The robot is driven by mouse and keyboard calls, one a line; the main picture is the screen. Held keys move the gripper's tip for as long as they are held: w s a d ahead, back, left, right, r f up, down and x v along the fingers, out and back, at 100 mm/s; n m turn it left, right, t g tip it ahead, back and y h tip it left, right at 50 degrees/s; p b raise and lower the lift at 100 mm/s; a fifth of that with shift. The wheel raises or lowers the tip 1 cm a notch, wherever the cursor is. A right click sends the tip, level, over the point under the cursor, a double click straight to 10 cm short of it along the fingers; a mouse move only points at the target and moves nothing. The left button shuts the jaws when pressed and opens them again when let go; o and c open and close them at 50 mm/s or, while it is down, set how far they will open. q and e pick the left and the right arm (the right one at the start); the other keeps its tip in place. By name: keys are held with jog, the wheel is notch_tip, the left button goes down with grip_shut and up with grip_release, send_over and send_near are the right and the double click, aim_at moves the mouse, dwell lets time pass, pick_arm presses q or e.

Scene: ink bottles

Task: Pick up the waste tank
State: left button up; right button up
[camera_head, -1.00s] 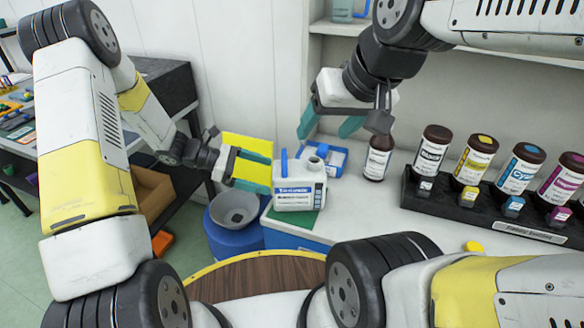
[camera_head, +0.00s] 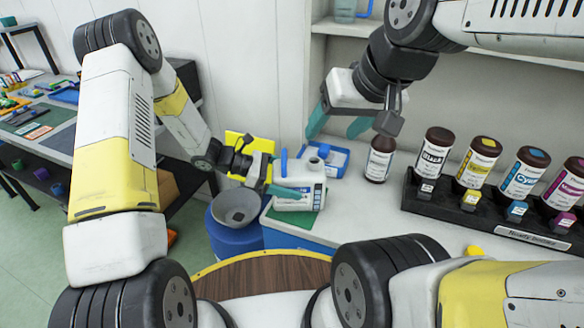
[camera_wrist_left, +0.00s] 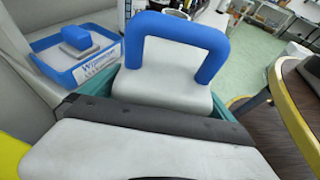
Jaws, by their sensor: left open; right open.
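The waste tank (camera_head: 312,172) is a white jug with a blue handle and a label. It stands upright on a green mat (camera_head: 300,222) at the left end of the white counter. My left gripper (camera_head: 284,178) is open at the tank, one teal finger crossing in front of its label. In the left wrist view, the tank (camera_wrist_left: 165,85) and its blue handle are close, with teal finger parts visible on both sides of its body; contact cannot be told. My right gripper (camera_head: 340,122) is open and empty above the counter, behind and right of the tank.
A blue tray (camera_head: 340,160) sits behind the tank. A brown bottle (camera_head: 380,160) stands right of it, and a black rack (camera_head: 480,220) holds several ink bottles. A grey bowl (camera_head: 236,206) on a blue drum is left of the counter. A yellow panel (camera_head: 240,140) is behind.

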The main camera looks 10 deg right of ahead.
aim_at(293, 170)
pick_arm(q)
jog(key=shift+s+d+f, duration=0.1)
jog(key=shift+d+f, duration=0.05)
jog(key=shift+d, duration=0.2)
jog(key=shift+c, duration=0.2)
jog(key=c, duration=1.8)
jog(key=shift+c, duration=0.3)
jog(key=shift+r, duration=0.7)
jog(key=shift+s+a+r, duration=0.1)
jog(key=shift+s+r, duration=0.15)
jog(key=shift+r, duration=0.35)
jog(key=shift+s+r, duration=0.25)
jog(key=shift+r, duration=0.35)
jog(key=s+a+r, duration=0.1)
jog(key=s+a, duration=0.1)
jog(key=s, duration=1.2)
jog(key=shift+s+a+r, duration=0.15)
jog(key=shift+s+a, duration=0.2)
jog(key=shift+a, duration=0.05)
